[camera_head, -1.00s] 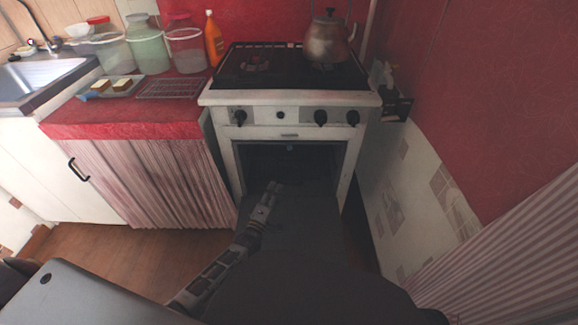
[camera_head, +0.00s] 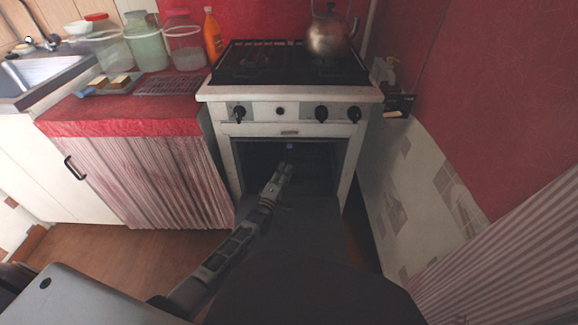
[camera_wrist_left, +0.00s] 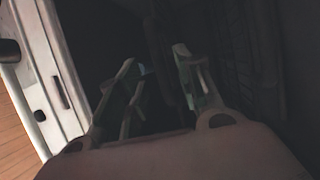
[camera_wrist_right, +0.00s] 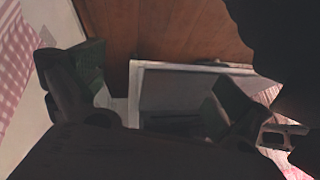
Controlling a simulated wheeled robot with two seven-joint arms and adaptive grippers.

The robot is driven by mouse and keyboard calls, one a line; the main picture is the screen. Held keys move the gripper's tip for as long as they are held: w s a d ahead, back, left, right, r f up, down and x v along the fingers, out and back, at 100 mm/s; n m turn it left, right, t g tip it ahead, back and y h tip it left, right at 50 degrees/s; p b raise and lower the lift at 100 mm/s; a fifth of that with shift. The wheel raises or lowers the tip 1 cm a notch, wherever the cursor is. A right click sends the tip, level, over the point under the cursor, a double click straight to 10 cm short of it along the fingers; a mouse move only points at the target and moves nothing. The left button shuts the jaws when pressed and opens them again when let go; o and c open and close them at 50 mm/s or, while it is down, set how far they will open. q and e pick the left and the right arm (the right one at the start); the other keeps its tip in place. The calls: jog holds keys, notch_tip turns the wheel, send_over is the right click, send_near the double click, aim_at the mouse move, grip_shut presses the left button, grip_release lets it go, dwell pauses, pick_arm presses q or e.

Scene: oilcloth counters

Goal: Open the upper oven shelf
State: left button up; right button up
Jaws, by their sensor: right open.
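The white oven (camera_head: 228,165) stands ahead with its front open onto a dark cavity (camera_head: 318,155). A dark flat panel, which looks like the lowered door (camera_head: 305,225), extends from its lower opening. My left gripper (camera_head: 287,166) is at the mouth of the cavity. In the left wrist view its fingers (camera_wrist_left: 154,58) are apart with nothing clear between them. Faint ribbed lines show at the right of that view, but the upper shelf itself is too dark to make out. My right gripper (camera_wrist_right: 150,85) shows only in the right wrist view, open and empty.
A kettle (camera_head: 327,38) stands on the hob above. Black knobs (camera_head: 321,114) line the oven's front. A curtained counter (camera_head: 150,180) is on the left, holding jars and a tray. A tiled wall (camera_head: 410,190) closes in on the right.

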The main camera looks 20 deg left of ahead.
aim_at(289, 163)
pick_arm(q)
jog(key=b+x, duration=0.1)
jog(key=x, duration=0.3)
jog(key=shift+w+b, duration=0.3)
jog(key=shift+w, duration=0.2)
pick_arm(e)
jog(key=f, duration=0.3)
jog(key=shift+w+a+f+t, duration=0.1)
jog(key=shift+a+t, duration=0.1)
jog(key=shift+t, duration=0.2)
pick_arm(q)
jog(key=shift+r, duration=0.1)
jog(key=c, duration=0.7)
grip_shut()
pick_arm(e)
jog(key=shift+w+a, duration=0.1)
jog(key=shift+w, duration=0.1)
